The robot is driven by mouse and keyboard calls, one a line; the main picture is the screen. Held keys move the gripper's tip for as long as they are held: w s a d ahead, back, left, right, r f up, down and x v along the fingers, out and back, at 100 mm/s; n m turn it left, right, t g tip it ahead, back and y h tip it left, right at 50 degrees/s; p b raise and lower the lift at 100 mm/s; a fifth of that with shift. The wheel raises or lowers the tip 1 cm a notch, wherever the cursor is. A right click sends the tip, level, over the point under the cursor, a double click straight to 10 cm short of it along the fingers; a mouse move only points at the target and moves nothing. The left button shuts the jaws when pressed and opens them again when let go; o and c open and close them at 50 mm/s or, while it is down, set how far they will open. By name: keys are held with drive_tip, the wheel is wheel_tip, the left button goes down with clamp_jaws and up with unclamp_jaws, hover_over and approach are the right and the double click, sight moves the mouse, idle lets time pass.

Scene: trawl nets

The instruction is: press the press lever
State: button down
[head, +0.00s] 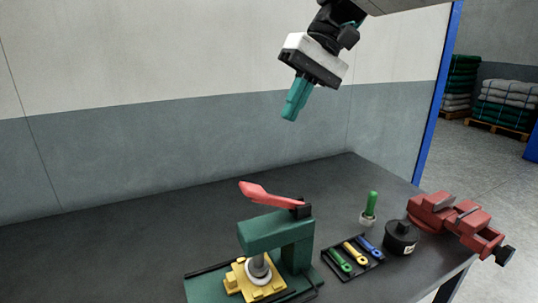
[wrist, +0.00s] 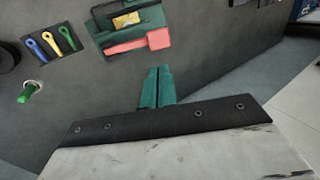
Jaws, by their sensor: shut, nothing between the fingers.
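The green press (head: 275,232) stands on the dark bench, with its red lever (head: 270,195) at the top. The lever slopes up to the left from its pivot, its broad paddle end highest. A yellow fixture (head: 255,280) sits under the grey ram. My gripper (head: 290,118) is shut and empty, its teal fingers pointing down, well above the lever and apart from it. In the wrist view the fingers (wrist: 159,70) are together, and the red lever (wrist: 140,43) lies beyond their tips, in front of the press (wrist: 130,22).
Right of the press are a black tray (head: 352,258) with green, yellow and blue tools, a green-handled tool (head: 371,205) in a pale holder, a black round pot (head: 401,238) and a red vise (head: 452,220). A wall stands behind the bench. The bench left of the press is clear.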

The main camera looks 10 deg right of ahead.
sight(246, 186)
drive_tip(key=x, duration=1.3)
drive_tip(key=shift+a+f, duration=0.15)
drive_tip(key=shift+f, duration=0.2)
drive_tip(key=shift+s+a+f+t+h, duration=0.3)
drive_tip(key=shift+a+f+h, duration=0.4)
drive_tip(key=shift+a+h, duration=0.15)
drive_tip(key=f, duration=0.1)
drive_tip(key=a+h, duration=0.1)
drive_tip(key=f+h, duration=0.1)
drive_tip(key=shift+s+a+f+t+h, duration=0.2)
drive_tip(key=shift+a+f+t+h, duration=0.05)
drive_tip(key=shift+f+t, duration=0.05)
drive_tip(key=shift+a+f, duration=0.2)
drive_tip(key=shift+f, duration=0.4)
drive_tip(key=shift+s+f, duration=0.15)
drive_tip(key=shift+f, duration=0.2)
drive_tip(key=shift+r, duration=0.1)
wheel_tip(246, 186, up, 15)
drive_tip(key=shift+f, duration=0.2)
